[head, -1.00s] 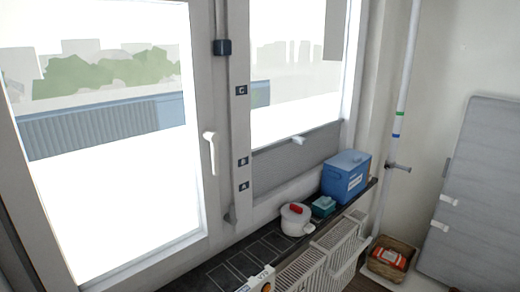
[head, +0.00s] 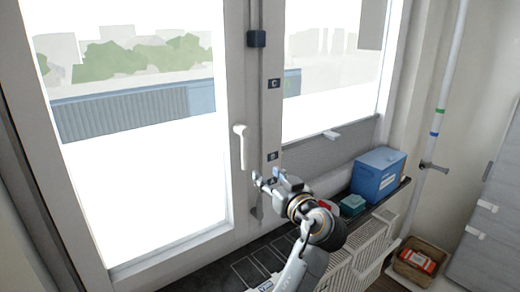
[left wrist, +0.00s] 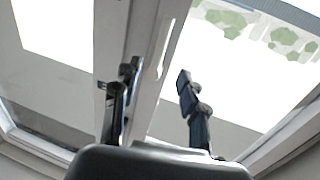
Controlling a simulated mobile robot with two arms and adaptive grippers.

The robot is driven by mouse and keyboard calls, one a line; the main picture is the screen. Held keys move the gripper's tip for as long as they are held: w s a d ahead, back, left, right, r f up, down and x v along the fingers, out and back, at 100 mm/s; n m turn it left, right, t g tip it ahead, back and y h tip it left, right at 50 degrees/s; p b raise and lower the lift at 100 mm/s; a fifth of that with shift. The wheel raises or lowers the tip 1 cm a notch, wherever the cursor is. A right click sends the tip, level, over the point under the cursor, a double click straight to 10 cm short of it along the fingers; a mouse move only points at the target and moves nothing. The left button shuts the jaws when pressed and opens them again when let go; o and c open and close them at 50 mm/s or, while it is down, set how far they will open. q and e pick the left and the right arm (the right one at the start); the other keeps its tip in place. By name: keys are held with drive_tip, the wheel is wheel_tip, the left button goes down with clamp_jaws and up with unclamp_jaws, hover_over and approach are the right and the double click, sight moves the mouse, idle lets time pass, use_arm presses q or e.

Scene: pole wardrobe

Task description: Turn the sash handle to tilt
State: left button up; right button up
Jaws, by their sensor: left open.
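The white sash handle (head: 242,148) is on the right-hand frame of the left window sash, its lever hanging straight down. My left gripper (head: 267,177) is open and empty, just right of and below the lever's lower end; in the head view they look apart. In the left wrist view the two dark fingers (left wrist: 158,85) are spread, and a pale upright shape that looks like the handle (left wrist: 165,48) shows beyond and between them. My right gripper is not in view.
A post with labels A, B and C (head: 274,84) stands right of the handle. A dark sill (head: 245,268) below carries a blue box (head: 379,173), a teal box (head: 353,205) and a partly hidden pot. A radiator and a basket (head: 420,262) are lower right.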

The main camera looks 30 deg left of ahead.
sight(246, 150)
use_arm(q)
drive_tip(key=shift+n+y, duration=0.3)
drive_tip(key=p+x, duration=0.2)
drive_tip(key=x, duration=0.2)
drive_tip(key=r+p+x, duration=0.1)
drive_tip(key=p+x, duration=0.1)
drive_tip(key=x, duration=0.2)
drive_tip(key=r+p+x, duration=0.1)
drive_tip(key=p+x, duration=0.1)
drive_tip(key=x, duration=0.2)
drive_tip(key=shift+a, duration=0.3)
drive_tip(key=shift+w+a+f+p, duration=0.2)
drive_tip(key=shift+w+a+p, duration=0.15)
drive_tip(key=shift+a, duration=0.1)
clamp_jaws()
